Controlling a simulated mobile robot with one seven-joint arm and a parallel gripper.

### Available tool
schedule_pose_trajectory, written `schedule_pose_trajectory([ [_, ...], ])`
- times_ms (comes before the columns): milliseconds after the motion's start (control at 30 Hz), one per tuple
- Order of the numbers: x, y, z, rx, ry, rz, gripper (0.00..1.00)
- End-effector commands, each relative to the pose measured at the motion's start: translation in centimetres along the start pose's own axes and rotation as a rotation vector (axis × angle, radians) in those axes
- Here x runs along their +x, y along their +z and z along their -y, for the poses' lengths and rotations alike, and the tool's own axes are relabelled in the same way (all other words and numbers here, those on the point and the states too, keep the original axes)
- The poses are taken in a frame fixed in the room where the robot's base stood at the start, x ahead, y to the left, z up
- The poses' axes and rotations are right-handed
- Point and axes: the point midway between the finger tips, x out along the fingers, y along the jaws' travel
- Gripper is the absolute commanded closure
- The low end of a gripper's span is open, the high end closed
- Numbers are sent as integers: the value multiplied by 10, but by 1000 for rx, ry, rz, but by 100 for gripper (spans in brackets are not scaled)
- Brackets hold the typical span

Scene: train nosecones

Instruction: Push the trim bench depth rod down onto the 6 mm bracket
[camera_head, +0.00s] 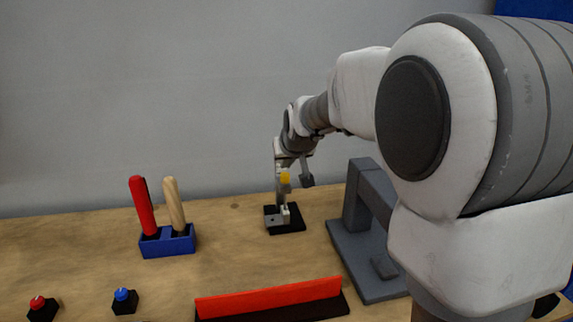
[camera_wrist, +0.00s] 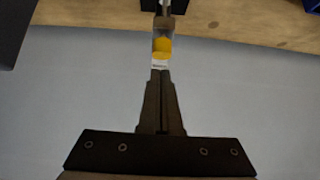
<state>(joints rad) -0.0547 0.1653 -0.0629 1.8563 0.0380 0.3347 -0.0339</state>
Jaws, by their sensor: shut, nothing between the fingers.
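The trim bench depth rod fixture stands on a black base plate (camera_head: 292,229) in the head view, behind the middle of the table. Its upper part carries a yellow piece (camera_head: 285,178), which also shows in the wrist view as a yellow knob (camera_wrist: 162,45) over a white labelled strip. A small pale block (camera_head: 286,213), perhaps the 6 mm bracket, sits low on the plate. My gripper (camera_wrist: 160,74) is shut and empty, with its fingertips by the white strip. I cannot tell whether they touch it. The gap between rod and bracket is too small to read.
A grey arch-shaped stand (camera_head: 360,190) is close on the right. A blue holder (camera_head: 167,243) with red and wooden handles stands left. A red bar (camera_head: 270,298) lies in front, with red (camera_head: 37,302) and blue (camera_head: 121,295) buttons at front left.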

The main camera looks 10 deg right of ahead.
Motion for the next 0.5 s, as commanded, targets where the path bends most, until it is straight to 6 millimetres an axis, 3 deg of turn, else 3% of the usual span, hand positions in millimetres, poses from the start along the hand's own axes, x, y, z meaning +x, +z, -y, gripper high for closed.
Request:
schedule_pose_trajectory([
  [133,-21,-25,0,0,0,0,100],
  [500,-90,-19,0,0,0,-2,100],
])
